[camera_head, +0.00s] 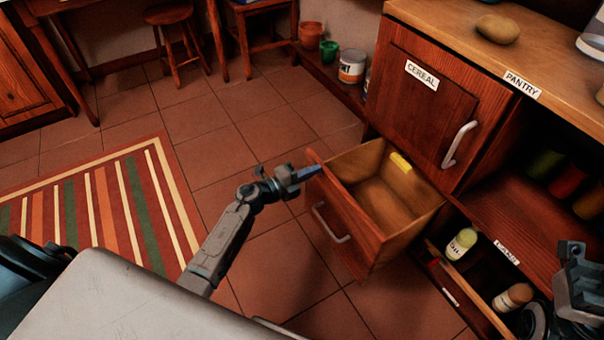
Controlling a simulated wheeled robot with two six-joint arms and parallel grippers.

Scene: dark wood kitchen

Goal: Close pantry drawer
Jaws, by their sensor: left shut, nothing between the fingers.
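A wooden drawer (345,235) stands pulled out below the cabinet door marked CEREAL (430,95). Its front panel has a metal handle (331,222), and its inside is bare except for a small yellow item (401,162) near the back. A PANTRY label (522,85) is on the counter edge above. My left gripper (312,172) is shut and empty, at the top left corner of the drawer front. I cannot tell whether it touches the wood. My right gripper (580,285) is at the right edge, partly cut off, and its fingers are unclear.
A lower drawer or shelf with bottles (461,243) is open to the right of the pulled-out drawer. Pots and a paint can (352,66) stand on a low ledge behind. Tiled floor and a striped rug (110,205) lie clear to the left.

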